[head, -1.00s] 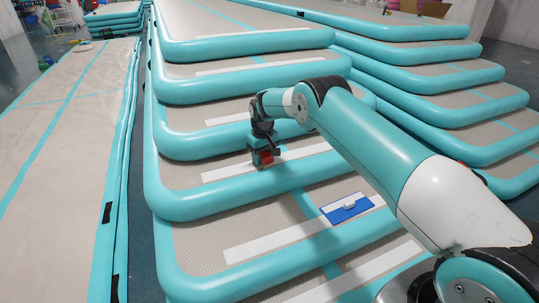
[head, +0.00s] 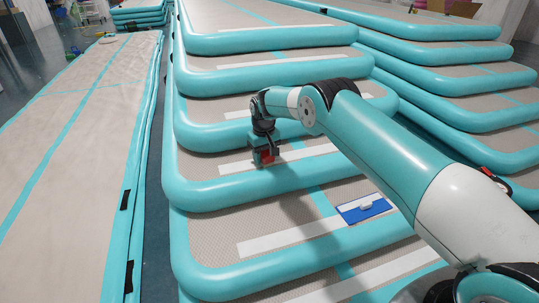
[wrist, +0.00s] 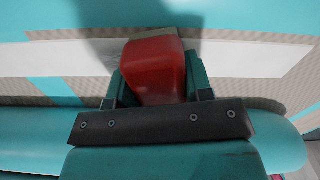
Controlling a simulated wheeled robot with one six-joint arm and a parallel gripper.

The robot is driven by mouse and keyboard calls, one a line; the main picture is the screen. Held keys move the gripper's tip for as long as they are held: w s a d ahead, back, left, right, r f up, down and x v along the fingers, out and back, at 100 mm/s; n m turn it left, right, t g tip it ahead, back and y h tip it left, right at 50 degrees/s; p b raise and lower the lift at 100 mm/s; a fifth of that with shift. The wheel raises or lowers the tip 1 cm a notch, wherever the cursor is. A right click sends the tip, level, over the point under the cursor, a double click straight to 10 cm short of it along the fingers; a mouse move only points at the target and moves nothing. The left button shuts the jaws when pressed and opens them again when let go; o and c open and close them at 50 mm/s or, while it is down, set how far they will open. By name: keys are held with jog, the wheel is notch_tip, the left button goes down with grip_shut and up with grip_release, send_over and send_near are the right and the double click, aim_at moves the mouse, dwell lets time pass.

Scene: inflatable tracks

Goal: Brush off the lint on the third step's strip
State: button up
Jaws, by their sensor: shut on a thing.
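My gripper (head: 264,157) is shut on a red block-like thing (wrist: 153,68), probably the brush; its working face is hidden. In the head view it is low over the white strip (head: 310,152) of the third step up from the lowest one showing. In the wrist view the red thing overlaps that strip (wrist: 245,58); I cannot tell whether it touches. Faint grey marks, perhaps lint, show on the strip just left of the red thing (wrist: 108,58).
A blue flat tray-like thing (head: 350,212) with a white part lies on the step below, over its white strip (head: 285,236). More teal-edged steps rise behind, and another stack (head: 455,125) stands at the right. A long flat track (head: 85,150) lies at the left.

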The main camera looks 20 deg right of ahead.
jog(key=shift+a, duration=1.15)
jog(key=shift+r, duration=0.15)
jog(key=shift+r+p, duration=1.95)
jog(key=shift+r, duration=0.95)
jog(key=shift+r+p, duration=1.15)
jog(key=shift+r, duration=0.45)
jog(key=shift+d, duration=0.1)
